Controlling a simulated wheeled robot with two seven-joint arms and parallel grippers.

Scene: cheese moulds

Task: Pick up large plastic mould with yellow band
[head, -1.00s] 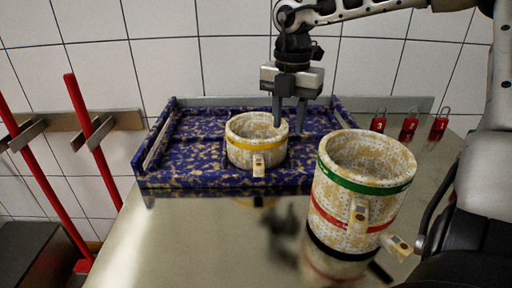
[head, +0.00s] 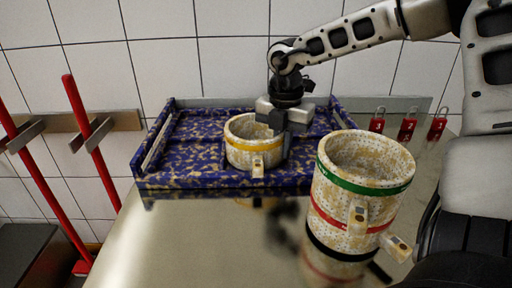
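The large mould with the yellow band (head: 240,155) is a short, wide, speckled cream-and-tan cylinder with a small tab at its front. It stands upright on the blue-and-tan speckled tray (head: 190,181). My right gripper (head: 283,128) points down at the mould's right rim. One finger appears to be at the inner side of the wall and the other at the outer side. The fingertips are partly hidden, so I cannot tell whether they grip the wall. My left gripper is out of view.
A taller mould with green and red bands (head: 337,190) stands on the shiny table (head: 215,240) at front right, near my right arm. Several red padlocks (head: 407,126) are at the back right. Red-handled tools (head: 92,150) stand at the left wall.

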